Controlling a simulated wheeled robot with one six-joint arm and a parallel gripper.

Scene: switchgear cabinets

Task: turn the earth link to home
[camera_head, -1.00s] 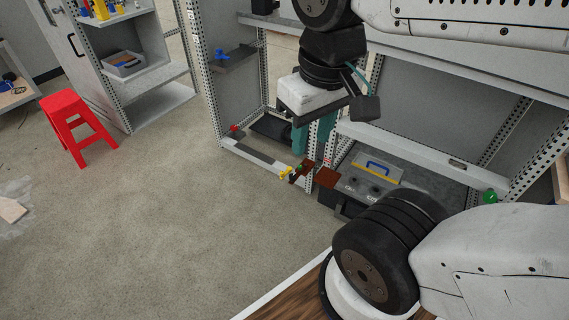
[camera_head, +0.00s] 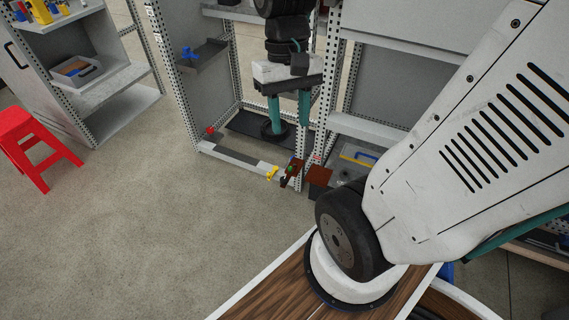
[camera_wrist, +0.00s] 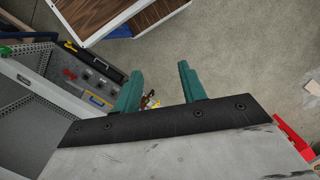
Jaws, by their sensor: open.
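I cannot tell for sure which part is the earth link. Low at the open cabinet's front corner is a brown bracket (camera_head: 296,166) with a small green part (camera_head: 290,169). A yellow handle (camera_head: 271,173) is beside it on the sill. Yellow and brown parts also show small in the wrist view (camera_wrist: 154,103), partly behind the gripper. My gripper (camera_head: 289,112) points down with two teal fingers apart and nothing between them. In the head view it appears above the bracket; the distance is unclear. The fingers also show in the wrist view (camera_wrist: 158,75).
A red handle (camera_head: 210,131) and a blue handle (camera_head: 188,53) are on the cabinet's left side. Perforated posts (camera_head: 320,80) frame the bays. A brown plate (camera_head: 319,176) and a grey box with a blue handle (camera_wrist: 97,101) are right of the bracket. A red stool (camera_head: 35,140) stands left; the middle floor is clear.

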